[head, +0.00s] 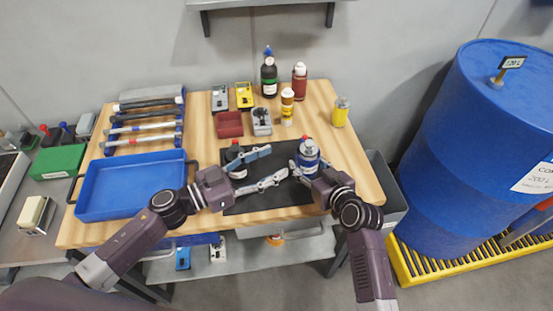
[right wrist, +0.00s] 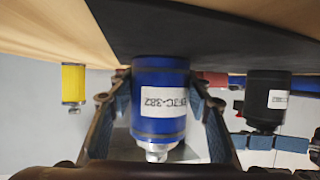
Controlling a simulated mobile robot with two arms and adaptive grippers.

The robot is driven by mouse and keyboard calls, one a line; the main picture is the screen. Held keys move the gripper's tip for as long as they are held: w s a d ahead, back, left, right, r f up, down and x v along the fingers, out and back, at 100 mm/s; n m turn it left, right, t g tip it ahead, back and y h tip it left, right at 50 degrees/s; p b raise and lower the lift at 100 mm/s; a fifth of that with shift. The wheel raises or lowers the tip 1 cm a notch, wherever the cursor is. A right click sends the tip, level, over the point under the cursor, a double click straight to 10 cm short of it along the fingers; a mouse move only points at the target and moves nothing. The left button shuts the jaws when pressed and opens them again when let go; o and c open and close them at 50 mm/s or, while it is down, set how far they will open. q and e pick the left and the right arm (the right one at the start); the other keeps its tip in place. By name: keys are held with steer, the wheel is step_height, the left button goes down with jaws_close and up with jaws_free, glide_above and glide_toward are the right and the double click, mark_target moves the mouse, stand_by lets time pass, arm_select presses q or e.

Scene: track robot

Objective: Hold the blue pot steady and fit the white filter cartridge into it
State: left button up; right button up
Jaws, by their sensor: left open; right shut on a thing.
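The blue pot (head: 308,153) stands on the dark mat, upright as far as I can tell. In the right wrist view the pot (right wrist: 160,85) has a white label and a silver fitting on one end. My right gripper (head: 303,168) is shut on it; its fingers lie along both sides of the pot. My left gripper (head: 277,162) is open and empty over the mat, left of the pot, its fingertips pointing towards it. I cannot make out a white filter cartridge in either view.
A black labelled container (head: 236,154) stands just behind my left gripper's upper finger; it also shows in the right wrist view (right wrist: 265,101). A blue tray (head: 130,190) lies at left. A yellow container (head: 340,112) and several bottles stand behind. Bare mat (head: 270,202) lies in front.

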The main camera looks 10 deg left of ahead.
steer(key=o, duration=1.4)
steer(key=shift+c, duration=0.2)
